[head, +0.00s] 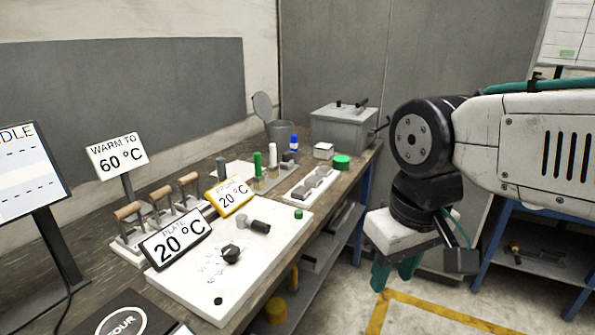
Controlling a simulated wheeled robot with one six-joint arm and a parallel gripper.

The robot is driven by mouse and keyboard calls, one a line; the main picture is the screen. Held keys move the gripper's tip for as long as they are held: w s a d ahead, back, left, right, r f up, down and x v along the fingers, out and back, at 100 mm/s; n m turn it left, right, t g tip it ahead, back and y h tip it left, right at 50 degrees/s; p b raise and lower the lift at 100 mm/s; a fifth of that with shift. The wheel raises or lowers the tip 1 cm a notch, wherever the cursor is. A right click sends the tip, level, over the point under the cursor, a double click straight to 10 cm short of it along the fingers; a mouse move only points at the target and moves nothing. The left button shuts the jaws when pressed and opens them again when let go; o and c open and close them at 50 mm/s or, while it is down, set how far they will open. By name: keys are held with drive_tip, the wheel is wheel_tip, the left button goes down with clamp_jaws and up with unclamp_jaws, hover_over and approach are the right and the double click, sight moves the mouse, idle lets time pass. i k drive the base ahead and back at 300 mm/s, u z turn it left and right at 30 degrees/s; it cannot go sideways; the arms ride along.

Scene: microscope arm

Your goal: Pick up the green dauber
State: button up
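A green dauber (258,164) stands upright toward the back of the bench, in a row with a white one (272,156) and a blue-topped one (294,143). Its lower part meets a small holder. My gripper (396,276) hangs off the right side of the bench, well apart from the dauber. Its two teal fingers point down with a gap between them, and nothing shows in the gap.
A white hotplate (285,246) with signs fills the front of the bench (335,190). Wooden-handled tools (160,194) stand left of the dauber. A green round lid (341,162), a grey box (343,125) and a round mirror-like disc (262,105) stand around the back.

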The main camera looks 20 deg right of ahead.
sight(259, 177)
drive_tip(key=k, duration=0.55)
drive_tip(key=z, duration=0.9)
drive_tip(key=i, duration=1.35)
drive_tip(key=u, duration=0.75)
drive_tip(key=i, duration=0.65)
drive_tip(key=u, duration=0.7)
